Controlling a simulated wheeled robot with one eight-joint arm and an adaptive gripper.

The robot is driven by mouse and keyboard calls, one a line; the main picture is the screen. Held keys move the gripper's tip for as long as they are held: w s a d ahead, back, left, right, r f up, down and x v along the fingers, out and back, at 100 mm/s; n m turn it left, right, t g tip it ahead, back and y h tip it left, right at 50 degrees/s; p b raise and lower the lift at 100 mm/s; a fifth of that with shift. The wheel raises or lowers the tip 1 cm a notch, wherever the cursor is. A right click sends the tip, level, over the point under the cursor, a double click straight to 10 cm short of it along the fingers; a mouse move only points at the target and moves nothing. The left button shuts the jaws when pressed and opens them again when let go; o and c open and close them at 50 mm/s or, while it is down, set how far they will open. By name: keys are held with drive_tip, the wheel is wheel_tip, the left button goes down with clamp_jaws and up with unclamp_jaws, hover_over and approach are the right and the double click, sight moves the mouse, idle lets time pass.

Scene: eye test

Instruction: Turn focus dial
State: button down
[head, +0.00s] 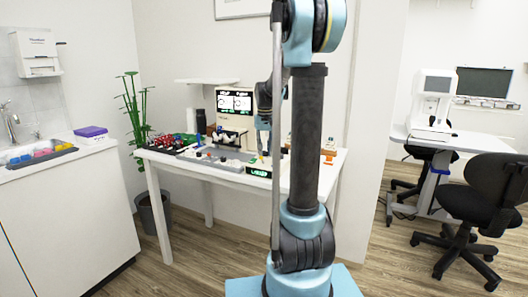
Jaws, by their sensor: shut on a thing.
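A white table (325,163) carries a cream eye-test device with a lit black-and-white screen (234,101). A low grey control panel (215,168) with small knobs and a green lit display (259,172) lies in front of it. My gripper (263,154) hangs down over the right part of this panel, partly behind my own arm. It is shut on what seems to be the focus dial, at the panel just behind the green display. The dial itself is too small and covered to make out, so its setting cannot be read.
Red and green items (168,142) crowd the table's left end, with a dark cylinder (201,121) behind. Small orange items (328,155) lie at the right. A potted plant (135,110) stands left. Bare floor (200,250) lies before the table; a black chair (490,195) stands far right.

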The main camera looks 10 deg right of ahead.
drive_tip(key=shift+w, duration=0.15)
idle(0.4)
drive_tip(key=c, duration=1.4)
unclamp_jaws()
drive_tip(key=shift+o, duration=0.2)
wheel_tip(320, 180, up, 12)
